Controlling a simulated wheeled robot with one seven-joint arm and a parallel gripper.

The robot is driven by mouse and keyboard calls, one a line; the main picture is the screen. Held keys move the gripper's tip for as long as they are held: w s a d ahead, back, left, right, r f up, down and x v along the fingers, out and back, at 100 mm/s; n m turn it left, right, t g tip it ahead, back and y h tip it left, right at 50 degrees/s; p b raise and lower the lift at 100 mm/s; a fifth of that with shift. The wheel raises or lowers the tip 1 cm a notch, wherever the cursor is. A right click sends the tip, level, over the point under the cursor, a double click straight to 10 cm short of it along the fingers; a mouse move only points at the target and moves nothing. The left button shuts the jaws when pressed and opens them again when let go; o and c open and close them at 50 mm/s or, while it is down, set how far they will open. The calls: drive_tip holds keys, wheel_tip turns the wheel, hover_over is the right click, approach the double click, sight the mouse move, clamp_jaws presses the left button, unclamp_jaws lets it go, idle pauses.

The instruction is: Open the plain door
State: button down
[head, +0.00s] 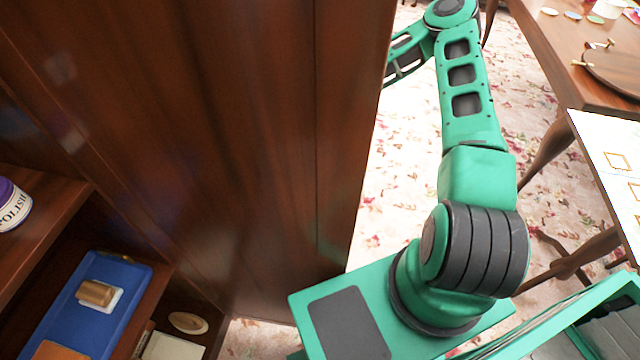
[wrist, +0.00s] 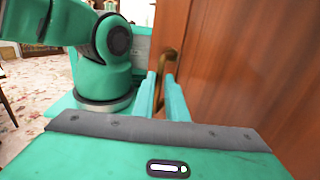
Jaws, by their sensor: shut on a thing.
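The plain door (head: 230,130) is a dark reddish-brown wooden panel standing open in the head view, swung out from a cabinet whose shelves show at the left. In the wrist view the door (wrist: 240,75) fills the right side. A curved brass-coloured handle (wrist: 166,62) stands on its face. My gripper (wrist: 162,90) has its two green fingers around the handle, one on each side, and is shut on it. In the head view the gripper and handle are hidden behind the door; my arm reaches around its right edge.
Cabinet shelves hold a blue tray (head: 128,275) with a small wooden-handled item and a purple-lidded jar (head: 12,205). A wooden table (head: 570,60) with small items stands at the upper right, near my arm. Flowered carpet (head: 385,190) shows between door and table.

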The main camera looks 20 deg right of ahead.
drive_tip(key=shift+w+a+y, duration=0.25)
drive_tip(key=shift+a+y, duration=0.05)
drive_tip(key=shift+a, duration=0.05)
drive_tip(key=c, duration=1.9)
unclamp_jaws()
drive_tip(key=shift+a, duration=0.1)
drive_tip(key=shift+o, duration=0.2)
drive_tip(key=w+d, duration=0.1)
drive_tip(key=w, duration=1)
drive_tip(key=shift+s+d+f, duration=0.1)
drive_tip(key=shift+s, duration=0.05)
